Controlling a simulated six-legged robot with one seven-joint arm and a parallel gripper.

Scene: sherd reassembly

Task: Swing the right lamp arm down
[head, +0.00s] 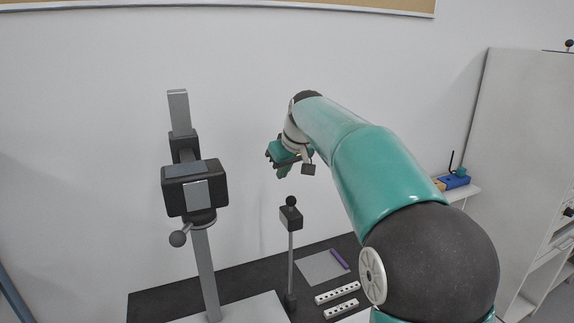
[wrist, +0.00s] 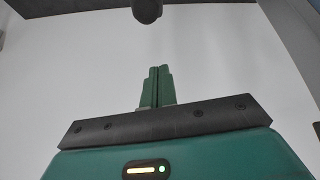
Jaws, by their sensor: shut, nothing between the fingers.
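What looks like the right lamp arm (head: 290,255) is a thin grey post standing upright, with a dark box-shaped head (head: 291,219) and a black ball knob on top (head: 291,201). My gripper (head: 283,173) is above this knob and slightly left of it in the head view, apart from it. Its two green fingers are together and empty in the wrist view (wrist: 159,70). A dark round knob (wrist: 147,10) shows beyond the fingertips at the top edge there, probably the same one. The far side of the lamp head is hidden.
A copy stand with a grey column (head: 206,270) and a black camera-like box (head: 195,188) stands to the left. On the dark bench (head: 150,305) are a grey mat (head: 315,268), a purple bar (head: 340,259) and white perforated strips (head: 337,292). A white cabinet (head: 520,150) is at right.

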